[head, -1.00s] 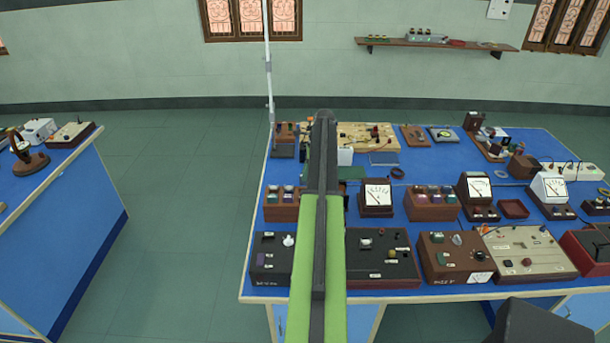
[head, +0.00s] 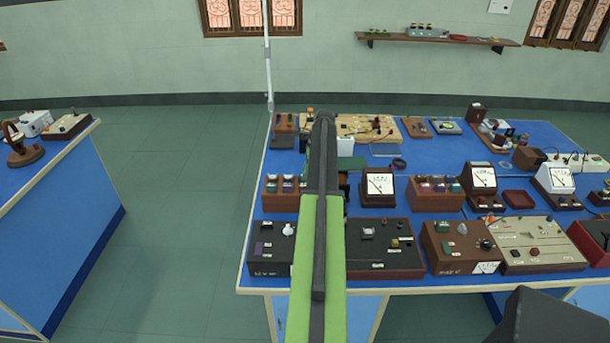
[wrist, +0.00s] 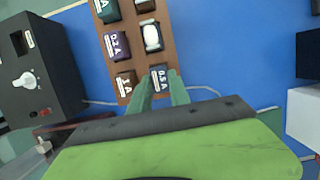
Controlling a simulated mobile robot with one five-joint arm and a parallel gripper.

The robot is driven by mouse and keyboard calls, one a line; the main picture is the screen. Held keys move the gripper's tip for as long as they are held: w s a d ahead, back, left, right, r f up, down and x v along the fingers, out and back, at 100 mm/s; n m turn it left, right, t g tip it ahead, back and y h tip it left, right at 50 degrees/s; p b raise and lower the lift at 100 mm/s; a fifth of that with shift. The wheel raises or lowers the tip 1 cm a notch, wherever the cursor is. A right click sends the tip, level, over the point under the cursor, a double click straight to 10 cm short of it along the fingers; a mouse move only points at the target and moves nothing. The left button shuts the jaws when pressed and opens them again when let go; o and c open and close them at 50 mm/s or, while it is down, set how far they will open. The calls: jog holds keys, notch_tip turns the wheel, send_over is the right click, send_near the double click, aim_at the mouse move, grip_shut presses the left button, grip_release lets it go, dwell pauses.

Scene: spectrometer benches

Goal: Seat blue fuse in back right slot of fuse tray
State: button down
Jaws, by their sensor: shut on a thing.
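In the wrist view the brown wooden fuse tray (wrist: 131,49) holds fuses in two columns. The blue fuse (wrist: 159,71), labelled 0.5 A, is at its lower right corner in that view. My gripper (wrist: 161,83) is shut on it, one green finger on each side. Whether the fuse is fully down in its slot I cannot tell. In the head view my arm hides the gripper and the blue fuse.
A black box with a white knob (wrist: 25,80) stands left of the tray in the wrist view. In the head view another fuse tray (head: 436,204) and a meter (head: 379,191) stand right of my arm.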

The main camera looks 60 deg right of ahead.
jog(key=c, duration=1.1)
grip_release()
jog(key=shift+c, duration=0.2)
jog(key=shift+r, duration=0.1)
jog(key=p+v, duration=1.6)
jog(key=v, duration=0.1)
jog(key=shift+p, duration=0.4)
jog(key=shift+w+d+r, duration=0.1)
jog(key=shift+r, duration=0.05)
